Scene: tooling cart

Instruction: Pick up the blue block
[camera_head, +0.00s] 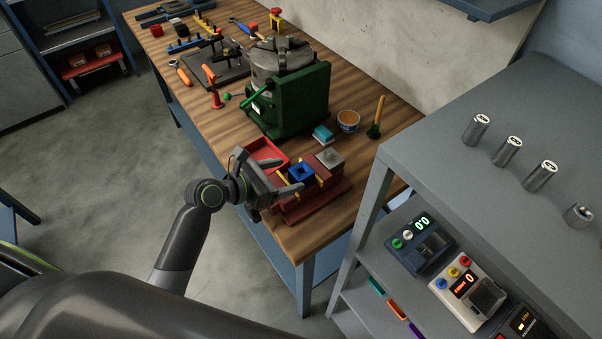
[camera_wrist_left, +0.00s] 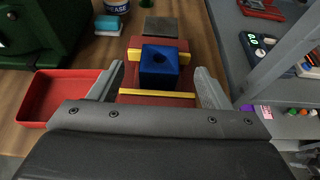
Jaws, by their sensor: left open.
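The blue block (camera_head: 301,172), with a dark hole in its top, sits on a dark red fixture with yellow strips (camera_head: 318,196). In the left wrist view the blue block (camera_wrist_left: 160,67) stands upright between a yellow strip behind it and another in front. My left gripper (camera_head: 291,174) is open at the fixture, its fingers pointing toward the block. In the left wrist view the fingers of my left gripper (camera_wrist_left: 160,80) lie to either side of the block, with gaps on both sides. My right gripper is not in view.
A red tray (camera_wrist_left: 58,97) lies left of the fixture. A grey metal block (camera_head: 329,159) stands behind the blue one. A green machine (camera_head: 300,100), a teal-topped block (camera_head: 323,135) and a tub (camera_head: 348,120) are farther back. A grey shelf (camera_head: 480,80) stands to the right.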

